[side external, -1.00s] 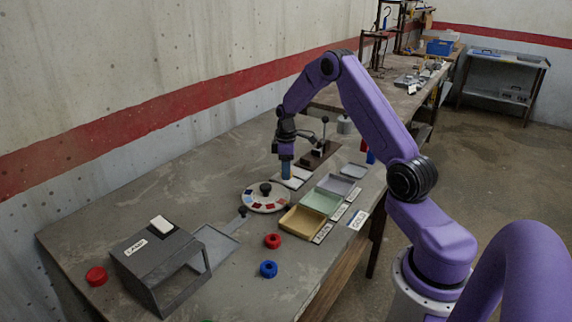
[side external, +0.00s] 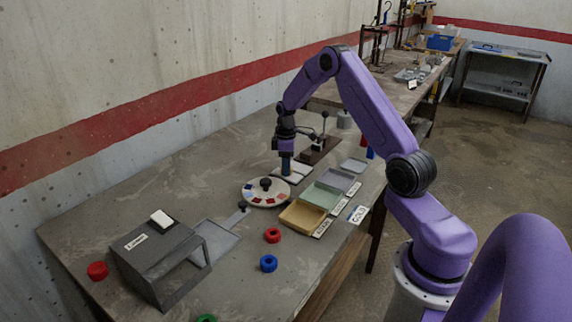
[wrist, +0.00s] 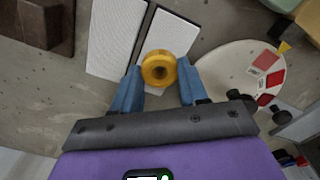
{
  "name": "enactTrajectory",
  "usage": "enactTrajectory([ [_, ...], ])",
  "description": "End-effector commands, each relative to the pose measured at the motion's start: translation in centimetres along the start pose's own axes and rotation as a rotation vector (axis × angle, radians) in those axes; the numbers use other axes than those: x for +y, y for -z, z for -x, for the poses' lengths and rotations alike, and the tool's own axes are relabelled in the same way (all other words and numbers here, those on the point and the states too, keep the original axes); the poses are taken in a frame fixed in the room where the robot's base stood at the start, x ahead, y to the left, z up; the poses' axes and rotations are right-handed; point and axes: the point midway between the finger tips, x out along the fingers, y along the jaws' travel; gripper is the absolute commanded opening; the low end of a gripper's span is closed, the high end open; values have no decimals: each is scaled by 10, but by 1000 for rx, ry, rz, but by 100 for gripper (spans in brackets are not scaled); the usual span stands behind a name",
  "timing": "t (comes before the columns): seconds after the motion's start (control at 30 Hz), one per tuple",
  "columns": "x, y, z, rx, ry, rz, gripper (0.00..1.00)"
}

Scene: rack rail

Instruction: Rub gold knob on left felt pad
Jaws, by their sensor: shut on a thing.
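My gripper (wrist: 158,80) is shut on the gold knob (wrist: 158,68), a round yellow ring with a dark hole, held between its blue fingertips. Two white felt pads lie side by side: one pad (wrist: 115,38) at the left in the wrist view, the other (wrist: 172,32) to its right. In the wrist view the knob overlaps the near end of the right-hand pad; contact cannot be told. In the side external view my gripper (side external: 286,172) points down at the white pads (side external: 300,168), and the knob is hidden.
A round dial with coloured patches (side external: 266,193) stands close beside my gripper. Yellow (side external: 303,216), green and grey trays line the front edge. A lever fixture (side external: 320,148) stands behind. A grey box (side external: 160,255), red rings and a blue ring lie toward the left.

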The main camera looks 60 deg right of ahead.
Motion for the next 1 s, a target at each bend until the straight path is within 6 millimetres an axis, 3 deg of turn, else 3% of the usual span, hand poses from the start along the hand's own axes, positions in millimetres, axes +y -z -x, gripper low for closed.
enactTrajectory([
  [0.17, 0, 0, 0, 0, 0, 0, 19],
  [0.2, 0, 0, 0, 0, 0, 0, 46],
  [0.3, 0, 0, 0, 0, 0, 0, 73],
  [0.97, 0, 0, 0, 0, 0, 0, 73],
  [1.0, 0, 0, 0, 0, 0, 0, 60],
])
